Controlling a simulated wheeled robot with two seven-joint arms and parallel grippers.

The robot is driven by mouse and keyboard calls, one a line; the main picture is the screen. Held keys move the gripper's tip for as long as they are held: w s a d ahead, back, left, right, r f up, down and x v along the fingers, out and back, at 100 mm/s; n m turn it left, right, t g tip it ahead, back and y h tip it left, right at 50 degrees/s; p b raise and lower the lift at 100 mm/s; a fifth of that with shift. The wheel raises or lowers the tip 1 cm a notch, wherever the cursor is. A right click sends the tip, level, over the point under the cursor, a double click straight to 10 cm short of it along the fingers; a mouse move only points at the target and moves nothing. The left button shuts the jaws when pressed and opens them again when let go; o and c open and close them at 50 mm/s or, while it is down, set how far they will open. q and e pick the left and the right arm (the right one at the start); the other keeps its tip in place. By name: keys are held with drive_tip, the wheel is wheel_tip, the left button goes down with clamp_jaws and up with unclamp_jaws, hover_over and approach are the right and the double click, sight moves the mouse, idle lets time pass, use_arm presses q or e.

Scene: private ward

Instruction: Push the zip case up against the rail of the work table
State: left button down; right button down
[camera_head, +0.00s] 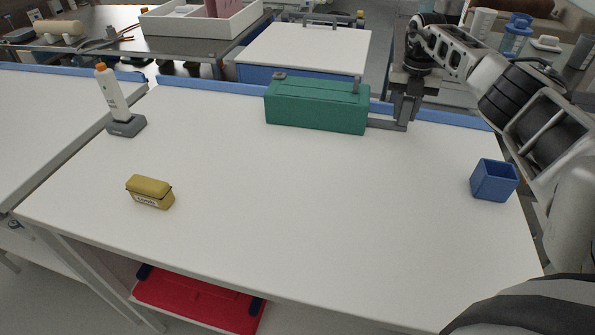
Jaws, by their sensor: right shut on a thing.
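A long green case (316,105), probably the zip case, sits at the back of the white work table (290,210), with two small grey fittings on top. It stands close to the blue rail (215,86) along the back edge; whether it touches the rail is hidden behind it. My right gripper (403,122) points down just right of the case. It is shut on a grey bar (384,124) that reaches to the case's right end. My left gripper is out of view.
A small yellow case (150,191) with a label lies front left. A white bottle (110,92) stands in a grey base (125,126) at the back left. A blue open cup (493,181) is near the right edge. The table's middle is clear.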

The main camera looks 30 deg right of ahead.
idle(0.6)
drive_tip(key=shift+p, duration=0.45)
idle(0.4)
drive_tip(key=c, duration=1.1)
unclamp_jaws()
drive_tip(key=shift+s, duration=0.1)
drive_tip(key=shift+r+p, duration=0.7)
drive_tip(key=shift+r, duration=7.3)
